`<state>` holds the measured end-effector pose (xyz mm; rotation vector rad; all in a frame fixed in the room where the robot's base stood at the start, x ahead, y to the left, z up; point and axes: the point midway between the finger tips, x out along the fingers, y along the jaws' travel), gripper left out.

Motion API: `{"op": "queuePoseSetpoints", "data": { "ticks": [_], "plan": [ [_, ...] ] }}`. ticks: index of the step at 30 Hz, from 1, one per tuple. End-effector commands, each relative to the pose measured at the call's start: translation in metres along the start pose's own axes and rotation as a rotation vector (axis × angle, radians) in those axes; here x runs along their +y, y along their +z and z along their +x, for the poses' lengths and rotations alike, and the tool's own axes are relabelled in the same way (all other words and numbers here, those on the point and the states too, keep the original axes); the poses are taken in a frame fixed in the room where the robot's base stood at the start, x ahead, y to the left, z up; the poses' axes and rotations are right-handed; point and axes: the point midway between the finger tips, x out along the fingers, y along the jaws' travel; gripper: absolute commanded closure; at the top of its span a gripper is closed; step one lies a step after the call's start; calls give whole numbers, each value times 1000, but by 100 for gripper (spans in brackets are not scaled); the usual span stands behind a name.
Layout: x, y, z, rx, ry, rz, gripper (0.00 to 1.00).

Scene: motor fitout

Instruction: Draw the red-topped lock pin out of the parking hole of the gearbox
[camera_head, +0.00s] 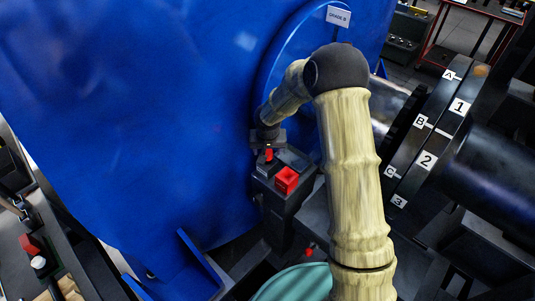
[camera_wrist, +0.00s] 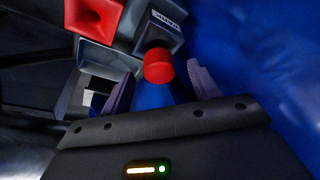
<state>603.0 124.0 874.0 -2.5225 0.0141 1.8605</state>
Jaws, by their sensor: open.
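The red-topped lock pin shows its round red cap (camera_wrist: 158,66) in the wrist view, beside a dark opening in a grey block labelled "PARK" (camera_wrist: 165,22). In the head view the red cap (camera_head: 268,155) shows just under my gripper (camera_head: 268,142). My gripper's two fingers (camera_wrist: 160,75) are open, one on each side of the cap, with visible gaps. The pin's shaft is hidden, so I cannot tell how deep it sits. The dark gearbox housing (camera_head: 284,205) carries the pin at its upper end.
A large blue casing (camera_head: 130,110) stands close on the left. A black coupling (camera_head: 430,130) with numbered and lettered labels is on the right. Room around the pin is tight.

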Motion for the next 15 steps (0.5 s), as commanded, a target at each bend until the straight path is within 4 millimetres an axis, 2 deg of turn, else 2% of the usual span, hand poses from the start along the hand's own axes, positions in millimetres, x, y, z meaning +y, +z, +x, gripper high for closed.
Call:
{"op": "queuePoseSetpoints", "data": {
  "ticks": [1,6,15],
  "plan": [
    [0,1,9,-3,0,-1,39],
    [0,0,31,-1,0,0,39],
    [-1,0,40,0,0,-2,39]
  ]
}}
